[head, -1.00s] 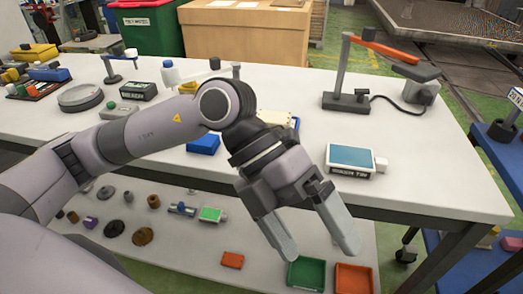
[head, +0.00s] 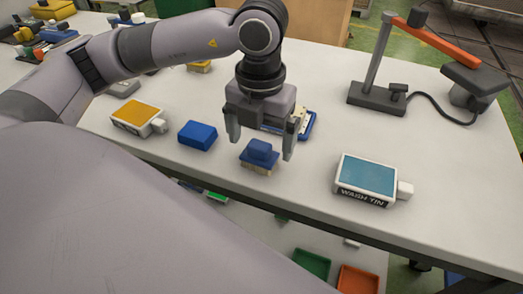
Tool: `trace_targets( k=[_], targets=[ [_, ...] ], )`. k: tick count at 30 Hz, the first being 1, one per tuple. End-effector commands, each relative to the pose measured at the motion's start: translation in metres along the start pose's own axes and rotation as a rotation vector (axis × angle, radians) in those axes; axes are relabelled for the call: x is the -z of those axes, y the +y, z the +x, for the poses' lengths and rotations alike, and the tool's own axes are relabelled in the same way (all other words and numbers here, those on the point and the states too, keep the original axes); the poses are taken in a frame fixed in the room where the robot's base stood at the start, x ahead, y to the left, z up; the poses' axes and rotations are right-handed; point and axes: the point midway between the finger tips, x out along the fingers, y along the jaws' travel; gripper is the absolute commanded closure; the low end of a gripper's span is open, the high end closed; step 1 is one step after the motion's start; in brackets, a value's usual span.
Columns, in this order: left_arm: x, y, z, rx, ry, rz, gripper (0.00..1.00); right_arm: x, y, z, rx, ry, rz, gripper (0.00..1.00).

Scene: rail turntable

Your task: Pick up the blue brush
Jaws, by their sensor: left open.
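The blue brush (head: 260,151), a small blue block with a raised grip and tan bristles below, rests on the white bench top. My left gripper (head: 261,147) points down at it with its fingers spread, one to the left and one to the right of the brush in the picture. The gripper is open and holds nothing. I cannot tell whether the fingertips are level with the brush or above it. My right gripper is not in view.
A plain blue block (head: 197,135) lies left of the brush, with a yellow-topped tin (head: 138,116) beyond it. A blue-edged tray (head: 308,124) is just behind the gripper. The wash tin (head: 368,178) stands right. A lamp-like stand (head: 376,94) is at back right.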

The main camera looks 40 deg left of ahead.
Motion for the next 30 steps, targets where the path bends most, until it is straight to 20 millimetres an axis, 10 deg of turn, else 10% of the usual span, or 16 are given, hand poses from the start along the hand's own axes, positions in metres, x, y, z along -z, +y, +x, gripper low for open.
trace_targets(
  k=[16,21,30],
  targets=[
    [0.000,0.004,0.040,0.001,0.001,0.001,0.04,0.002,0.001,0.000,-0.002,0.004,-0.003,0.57],
    [0.000,0.003,0.040,0.002,0.001,0.001,0.60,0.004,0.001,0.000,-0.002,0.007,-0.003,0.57],
    [0.000,0.003,0.039,0.002,0.001,0.001,0.61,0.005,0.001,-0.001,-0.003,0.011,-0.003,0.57]
  ],
)
